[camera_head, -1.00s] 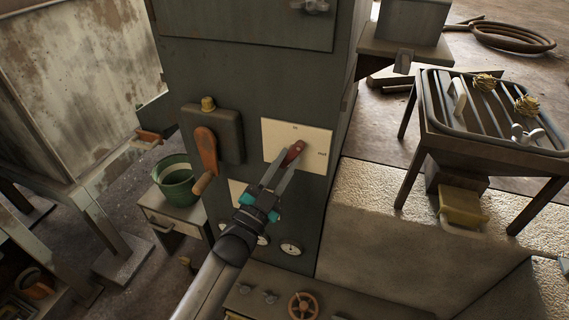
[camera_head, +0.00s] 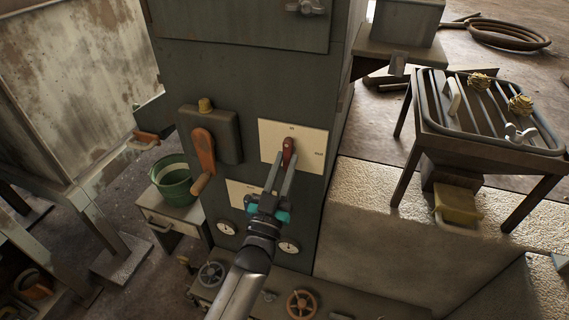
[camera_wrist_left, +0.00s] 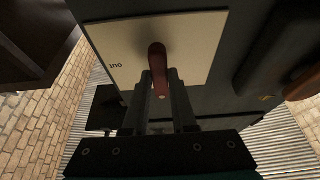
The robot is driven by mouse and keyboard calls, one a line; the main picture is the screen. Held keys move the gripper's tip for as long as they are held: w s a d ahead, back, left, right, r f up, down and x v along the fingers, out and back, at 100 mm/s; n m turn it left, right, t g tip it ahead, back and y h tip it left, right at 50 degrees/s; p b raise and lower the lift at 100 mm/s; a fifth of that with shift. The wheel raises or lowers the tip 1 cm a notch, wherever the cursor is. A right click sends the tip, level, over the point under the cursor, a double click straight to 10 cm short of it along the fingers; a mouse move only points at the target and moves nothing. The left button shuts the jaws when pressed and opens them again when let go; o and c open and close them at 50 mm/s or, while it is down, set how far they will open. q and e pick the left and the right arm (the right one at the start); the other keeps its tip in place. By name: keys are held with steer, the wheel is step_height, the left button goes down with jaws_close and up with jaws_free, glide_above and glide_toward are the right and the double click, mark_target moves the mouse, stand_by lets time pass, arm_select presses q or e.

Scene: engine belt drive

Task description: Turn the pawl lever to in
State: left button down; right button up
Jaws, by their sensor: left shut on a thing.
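The pawl lever is a small red handle (camera_head: 288,150) on a cream plate (camera_head: 308,150) fixed to the dark cabinet front. It now stands nearly upright, pointing at the small mark at the plate's top; another mark is at the plate's right edge. In the left wrist view the red lever (camera_wrist_left: 158,62) shows between the fingers, with the letters "out" on the plate (camera_wrist_left: 205,40) at left. My left gripper (camera_head: 284,168) is shut on the lever, its fingers on either side. My right gripper is not in view.
An orange-handled lever (camera_head: 203,152) on a dark box is left of the plate. Gauges (camera_head: 288,247) and handwheels (camera_head: 301,304) are below. A green bucket (camera_head: 174,180) stands at left. A rack table (camera_head: 490,120) stands at right.

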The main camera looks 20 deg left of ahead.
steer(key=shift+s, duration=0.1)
arm_select(q)
steer(key=c, duration=1.1)
jaws_free()
steer(key=shift+c, duration=0.2)
steer(key=o, duration=0.4)
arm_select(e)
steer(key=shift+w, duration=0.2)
arm_select(q)
steer(key=shift+s+f, duration=0.15)
steer(key=shift+s, duration=0.15)
steer(key=p+v, duration=0.1)
steer(key=v, duration=1.3)
steer(key=shift+s+f, duration=0.15)
steer(key=shift+s, duration=0.1)
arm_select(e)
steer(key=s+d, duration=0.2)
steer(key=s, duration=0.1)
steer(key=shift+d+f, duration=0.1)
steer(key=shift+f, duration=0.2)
